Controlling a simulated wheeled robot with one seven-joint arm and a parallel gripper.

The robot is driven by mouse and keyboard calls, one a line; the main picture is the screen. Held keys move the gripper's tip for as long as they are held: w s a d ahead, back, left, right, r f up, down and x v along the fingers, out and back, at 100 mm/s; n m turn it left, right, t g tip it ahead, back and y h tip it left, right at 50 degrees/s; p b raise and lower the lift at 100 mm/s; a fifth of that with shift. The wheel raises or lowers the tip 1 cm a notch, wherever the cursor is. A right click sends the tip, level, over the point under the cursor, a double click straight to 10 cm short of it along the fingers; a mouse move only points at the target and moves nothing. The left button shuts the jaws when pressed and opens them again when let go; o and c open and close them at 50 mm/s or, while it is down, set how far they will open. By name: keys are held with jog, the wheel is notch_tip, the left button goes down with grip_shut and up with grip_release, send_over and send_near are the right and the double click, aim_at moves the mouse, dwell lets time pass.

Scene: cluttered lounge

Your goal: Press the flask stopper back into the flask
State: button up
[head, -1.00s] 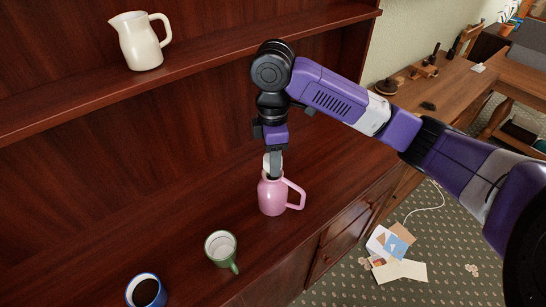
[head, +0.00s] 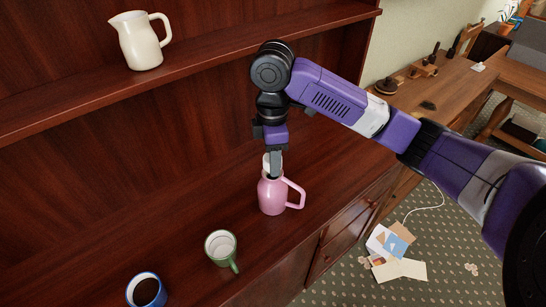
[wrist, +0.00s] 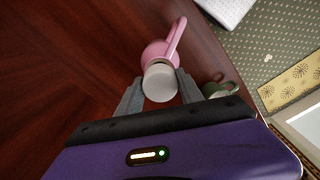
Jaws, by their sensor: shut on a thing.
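The pink flask (head: 272,197) stands upright on the wooden sideboard, its handle to the right in the head view. It also shows in the wrist view (wrist: 157,52), partly behind the stopper. The pale stopper (wrist: 160,82) is between my gripper's fingers, over the flask's mouth. My gripper (head: 275,168) points down and is shut on the stopper. In the head view the fingers hide much of the stopper, and I cannot tell how deep it sits in the neck.
A green-and-white mug (head: 221,247) and a blue mug with dark liquid (head: 146,291) stand to the front left. A cream jug (head: 140,42) is on the shelf above. The sideboard left of the flask is clear. Papers (head: 397,255) lie on the floor.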

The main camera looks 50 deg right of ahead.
jog(key=shift+f+b, duration=0.7)
jog(key=shift+f, duration=0.4)
jog(key=o, duration=1.4)
notch_tip(320, 180, up, 8)
jog(key=shift+f, duration=0.1)
